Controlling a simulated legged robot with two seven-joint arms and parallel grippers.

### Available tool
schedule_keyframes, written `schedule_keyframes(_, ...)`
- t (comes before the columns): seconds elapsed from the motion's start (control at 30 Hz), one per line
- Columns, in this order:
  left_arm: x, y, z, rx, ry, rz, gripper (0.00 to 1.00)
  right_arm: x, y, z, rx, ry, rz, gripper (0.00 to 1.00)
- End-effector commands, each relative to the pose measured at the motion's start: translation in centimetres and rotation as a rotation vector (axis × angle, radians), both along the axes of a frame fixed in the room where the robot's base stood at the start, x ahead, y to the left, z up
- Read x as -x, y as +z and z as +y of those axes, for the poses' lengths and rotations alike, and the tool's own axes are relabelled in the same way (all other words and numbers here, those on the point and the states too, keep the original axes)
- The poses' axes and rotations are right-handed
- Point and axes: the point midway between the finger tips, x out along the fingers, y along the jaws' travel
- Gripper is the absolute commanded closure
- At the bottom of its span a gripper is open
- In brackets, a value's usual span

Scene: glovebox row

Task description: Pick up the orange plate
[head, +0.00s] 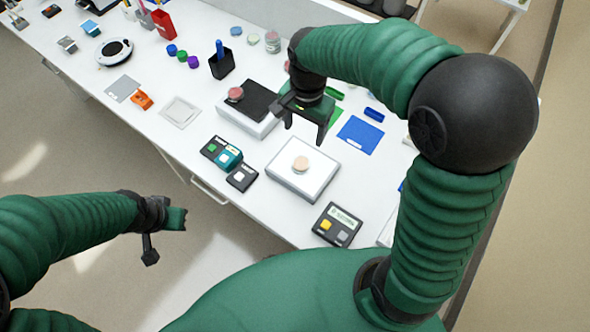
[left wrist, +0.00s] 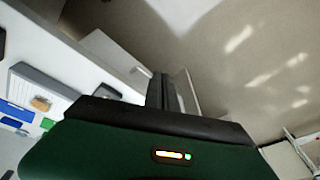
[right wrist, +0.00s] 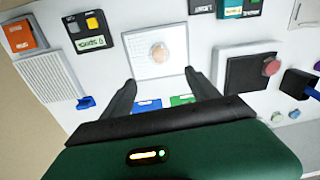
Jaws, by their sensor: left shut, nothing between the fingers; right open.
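A pale orange round plate (head: 301,164) lies on the light top of a flat square white device (head: 282,178). In the right wrist view the plate (right wrist: 158,52) shows just beyond the fingertips. My right gripper (head: 304,133) is open and empty above the bench, pointing down, a little behind the plate in the head view; its two fingers show apart in the right wrist view (right wrist: 160,77). My left gripper (head: 150,256) is shut and empty, off the bench's front edge over the floor. The plate also shows small in the left wrist view (left wrist: 41,103).
A similar device with a dark top (head: 253,100) carries a red round plate (head: 236,94). Small button boxes (head: 340,224) stand along the front edge. A blue sheet (head: 360,136) lies to the right, and a black holder (head: 221,66) stands farther back.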

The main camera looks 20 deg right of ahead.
Motion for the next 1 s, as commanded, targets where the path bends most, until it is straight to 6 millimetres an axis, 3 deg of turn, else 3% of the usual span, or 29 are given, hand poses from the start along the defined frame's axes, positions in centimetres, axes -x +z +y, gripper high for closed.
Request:
schedule_keyframes(0.1,2.1,1.2,1.4,0.038,0.284,0.004,1.0,-1.4,-0.4,0.2,-0.005,-0.162,0.031,0.21)
schedule_keyframes(0.2,2.9,1.9,1.7,0.06,0.39,0.011,1.0,-1.8,-0.3,0.3,-0.006,-0.221,0.043,0.21)
schedule_keyframes(0.33,2.9,2.2,1.8,0.063,0.405,0.015,1.0,-1.7,-2.2,0.3,-0.005,-0.23,0.051,0.21)
schedule_keyframes(0.63,2.8,2.7,1.8,0.062,0.401,0.013,1.0,-1.6,-9.8,0.3,-0.005,-0.227,0.049,0.21)
schedule_keyframes(0.87,2.7,3.2,1.8,0.062,0.4,0.013,1.0,-1.2,-12.3,0.3,-0.005,-0.226,0.048,0.21)
schedule_keyframes(1.0,2.7,4.1,1.8,0.062,0.4,0.013,1.0,-0.5,-14.9,0.5,-0.005,-0.226,0.049,0.21)
